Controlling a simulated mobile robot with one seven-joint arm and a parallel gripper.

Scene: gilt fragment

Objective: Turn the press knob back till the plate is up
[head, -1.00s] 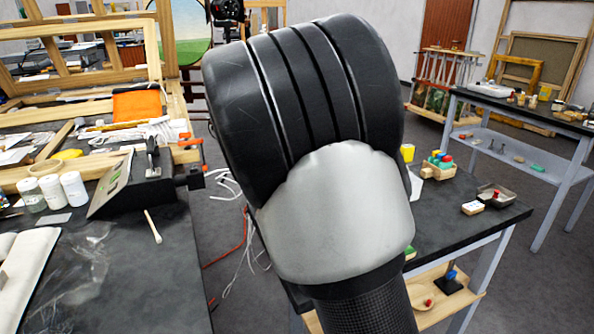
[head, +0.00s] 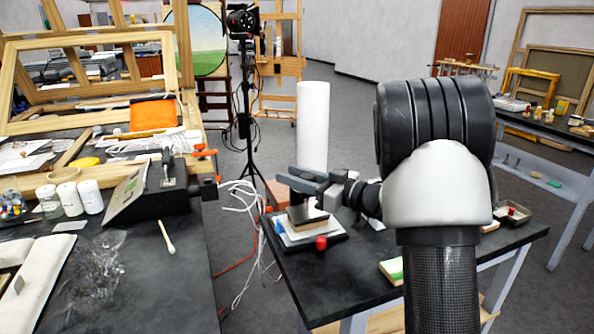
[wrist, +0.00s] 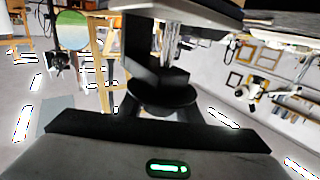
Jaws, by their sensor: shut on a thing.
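The press (head: 284,238) stands on the small black table in the head view, with a dark plate (head: 303,212) over a tan block (head: 308,224). I cannot tell whether plate and block touch. My gripper (head: 298,184) is just above the plate, reaching in from the right. In the upside-down wrist view, the round black press knob (wrist: 162,95) sits at the end of a shiny metal screw (wrist: 171,40), close in front of my gripper. My gripper is shut on the knob; the jaws' contact is mostly hidden.
A red ball-like piece (head: 321,243) is at the press's front edge. A white cylinder (head: 313,125) stands behind the press. A green-and-white block (head: 391,270) lies to the right, and a tray (head: 514,214) farther right. A cluttered bench (head: 150,270) fills the left.

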